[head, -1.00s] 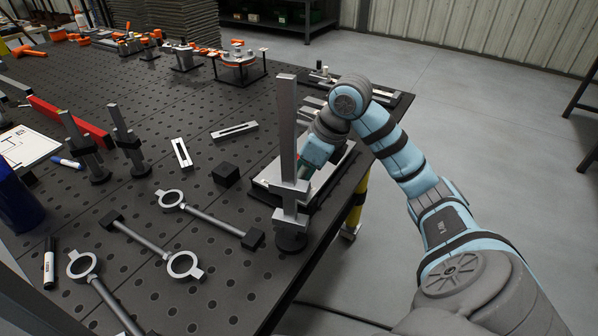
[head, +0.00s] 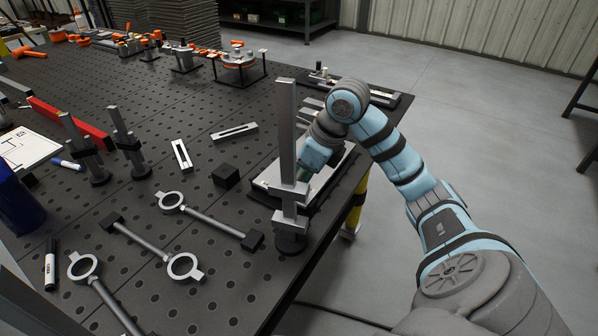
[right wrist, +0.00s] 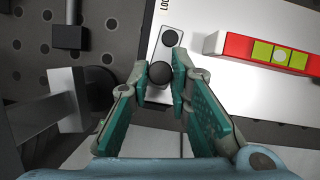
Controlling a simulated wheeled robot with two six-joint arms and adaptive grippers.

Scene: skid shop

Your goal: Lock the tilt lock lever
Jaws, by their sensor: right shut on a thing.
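The tilt lock lever shows in the right wrist view as a round black knob (right wrist: 160,74) on a light plate, below a second round black part (right wrist: 171,38) and partly visible lettering that starts "LOC". My right gripper (right wrist: 162,83) has its teal fingers on both sides of the knob and is shut on it. The lever's shaft is hidden under the knob. In the head view the light plate (head: 264,185) lies at the table's right edge, and my right gripper over it is mostly hidden behind a tall grey post. My left gripper is not in view.
The tall grey clamp post (head: 287,130) stands just left of my right gripper. A red bar with a yellow-green vial (right wrist: 281,56) lies on the plate. A black block (head: 226,176) and ringed rods (head: 215,221) lie to the left. The floor right of the table is open.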

